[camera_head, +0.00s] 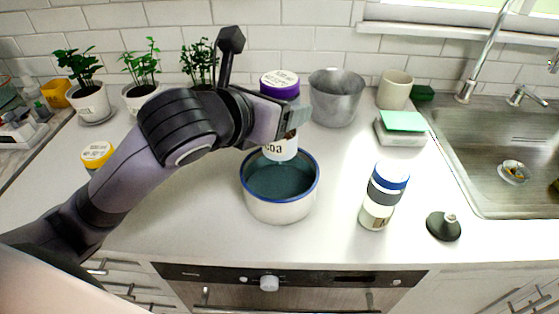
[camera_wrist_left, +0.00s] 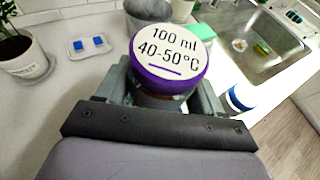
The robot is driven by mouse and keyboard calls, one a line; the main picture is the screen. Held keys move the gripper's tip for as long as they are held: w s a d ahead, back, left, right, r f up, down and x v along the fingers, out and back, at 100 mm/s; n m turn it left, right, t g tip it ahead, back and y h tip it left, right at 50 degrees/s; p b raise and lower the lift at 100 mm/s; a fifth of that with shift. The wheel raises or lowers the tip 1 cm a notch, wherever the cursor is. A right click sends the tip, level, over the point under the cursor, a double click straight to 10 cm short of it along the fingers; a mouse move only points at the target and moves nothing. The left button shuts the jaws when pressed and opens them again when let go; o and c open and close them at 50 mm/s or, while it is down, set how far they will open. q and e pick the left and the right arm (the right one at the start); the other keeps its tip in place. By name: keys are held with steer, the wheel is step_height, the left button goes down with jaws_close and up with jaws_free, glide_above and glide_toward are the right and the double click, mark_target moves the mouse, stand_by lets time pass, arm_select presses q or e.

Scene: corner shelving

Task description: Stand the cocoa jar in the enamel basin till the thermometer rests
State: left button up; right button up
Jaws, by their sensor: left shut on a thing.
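The cocoa jar (camera_head: 281,150) is white with a purple-rimmed lid; the wrist view shows the lid (camera_wrist_left: 170,58) printed "100 ml 40-50°C". My left gripper (camera_head: 293,116) is shut around the jar, which looks upright. The enamel basin (camera_head: 279,209) is white with a blue rim and holds dark teal liquid. The jar's lower end is over the basin's back part; I cannot tell whether it touches the liquid. I cannot make out a thermometer. My right gripper is in neither view.
A grey metal pot (camera_head: 336,100) stands behind the basin, close right of the gripper. A blue-lidded jar (camera_head: 378,212), a black domed object (camera_head: 443,227) and a scale with a green top (camera_head: 402,122) stand right. Potted plants (camera_head: 89,104) line the back left.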

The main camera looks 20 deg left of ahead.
arm_select(q)
step_height(320, 180, down, 12)
steer(key=shift+r, duration=0.15)
stand_by(0.5)
steer(key=o, duration=1.3)
steer(key=shift+f, duration=0.2)
steer(key=shift+c, duration=0.2)
steer(key=shift+r, duration=0.1)
